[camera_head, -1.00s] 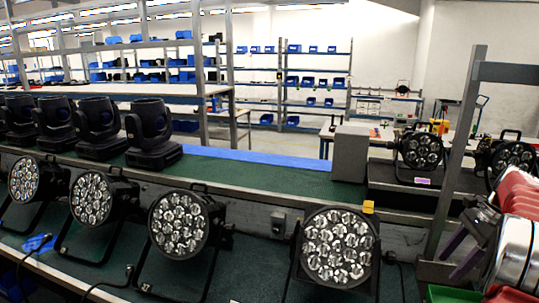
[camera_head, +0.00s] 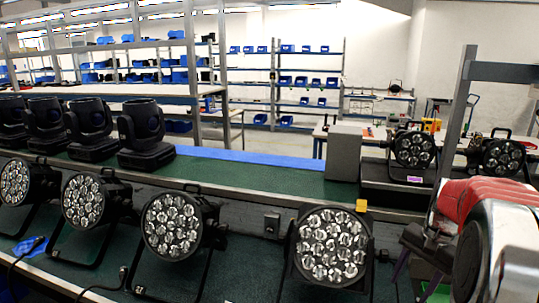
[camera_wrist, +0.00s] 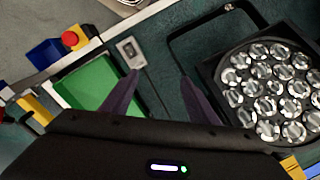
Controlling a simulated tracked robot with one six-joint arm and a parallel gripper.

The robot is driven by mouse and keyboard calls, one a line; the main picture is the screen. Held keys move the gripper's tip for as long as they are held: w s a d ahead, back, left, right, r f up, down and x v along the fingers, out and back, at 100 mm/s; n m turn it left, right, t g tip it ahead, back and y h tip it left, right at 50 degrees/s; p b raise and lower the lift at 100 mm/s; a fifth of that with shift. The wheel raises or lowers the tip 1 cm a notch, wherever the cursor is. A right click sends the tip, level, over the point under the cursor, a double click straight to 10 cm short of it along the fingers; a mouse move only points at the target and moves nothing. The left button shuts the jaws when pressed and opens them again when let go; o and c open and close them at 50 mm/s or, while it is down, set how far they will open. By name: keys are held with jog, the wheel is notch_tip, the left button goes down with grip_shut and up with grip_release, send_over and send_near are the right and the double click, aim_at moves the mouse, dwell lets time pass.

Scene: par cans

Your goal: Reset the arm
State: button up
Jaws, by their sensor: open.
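My gripper (camera_wrist: 160,92) is open and empty in the wrist view, its two dark purple fingers spread apart above the green bench surface. In the head view my gripper (camera_head: 408,262) shows only in part at the lower right, beside my red and silver arm. A par can (camera_head: 330,247) with a round face of clear lenses stands to the left of my gripper. In the wrist view the par can (camera_wrist: 275,90) lies to the right of the fingers, apart from them. More par cans (camera_head: 174,225) stand in a row on the left.
A green tray (camera_wrist: 88,92), a blue bin (camera_wrist: 46,55) and a red button (camera_wrist: 70,39) are near the fingers. A grey box (camera_head: 343,152) and further par cans (camera_head: 414,150) stand behind. Black moving-head lights (camera_head: 145,135) line the upper bench. A metal post (camera_head: 455,115) rises near my arm.

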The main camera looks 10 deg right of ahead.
jog(key=s+a+r+n+t, duration=0.1)
jog(key=s+a+n, duration=0.3)
jog(key=a, duration=0.6)
jog(key=s+a+r+n+t, duration=0.2)
jog(key=s+a+r+n, duration=0.1)
jog(key=a, duration=0.7)
jog(key=s+a+r+n+t+h, duration=0.1)
jog(key=s+a+n, duration=0.4)
jog(key=a, duration=0.6)
jog(key=shift+r+n+t, duration=0.3)
jog(key=shift+r+n, duration=0.1)
jog(key=shift+r, duration=0.1)
